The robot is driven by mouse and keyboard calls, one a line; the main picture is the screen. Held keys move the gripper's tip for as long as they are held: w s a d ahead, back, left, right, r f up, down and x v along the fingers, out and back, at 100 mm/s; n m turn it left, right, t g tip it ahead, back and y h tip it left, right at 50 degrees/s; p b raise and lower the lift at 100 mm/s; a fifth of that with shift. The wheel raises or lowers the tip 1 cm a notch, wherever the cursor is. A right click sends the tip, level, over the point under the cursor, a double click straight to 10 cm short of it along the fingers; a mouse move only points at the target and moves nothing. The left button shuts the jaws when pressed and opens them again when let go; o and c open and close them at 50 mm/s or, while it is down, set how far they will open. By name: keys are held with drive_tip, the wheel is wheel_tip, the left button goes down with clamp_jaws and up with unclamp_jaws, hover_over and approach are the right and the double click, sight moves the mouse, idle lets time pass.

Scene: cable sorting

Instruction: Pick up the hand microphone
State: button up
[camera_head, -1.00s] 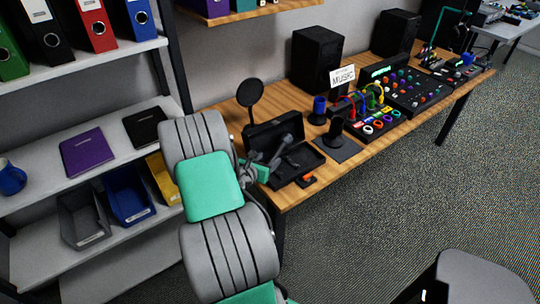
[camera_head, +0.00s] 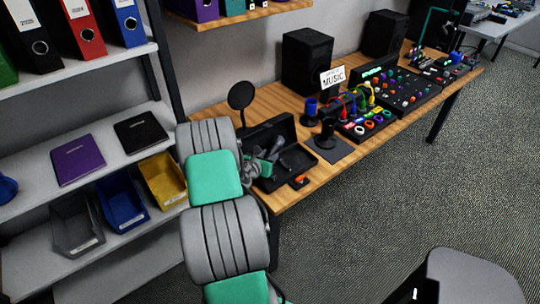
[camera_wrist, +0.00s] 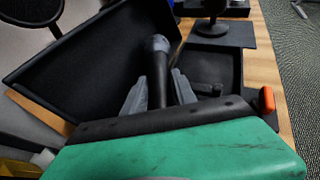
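The hand microphone (camera_wrist: 158,62) has a dark handle and a grey head. In the wrist view it stands out between the two grey fingers of my gripper (camera_wrist: 160,96), head pointing away from me. The fingers lie close against both sides of the handle and look shut on it. The lower handle end is hidden by the gripper. In the head view my gripper (camera_head: 260,166) and the microphone (camera_head: 275,147) are over the open black case (camera_head: 292,164), partly hidden by my arm. I cannot tell clearly whether the microphone still touches the case.
The case lid (camera_wrist: 85,65) stands open at the left in the wrist view. A round black pop filter (camera_head: 241,95) is behind the case. A microphone stand (camera_head: 327,140) is to its right. An orange-topped item (camera_head: 300,181) lies at the desk's front edge.

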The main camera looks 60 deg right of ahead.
clamp_jaws()
drive_tip(key=shift+r, duration=0.1)
idle(0.4)
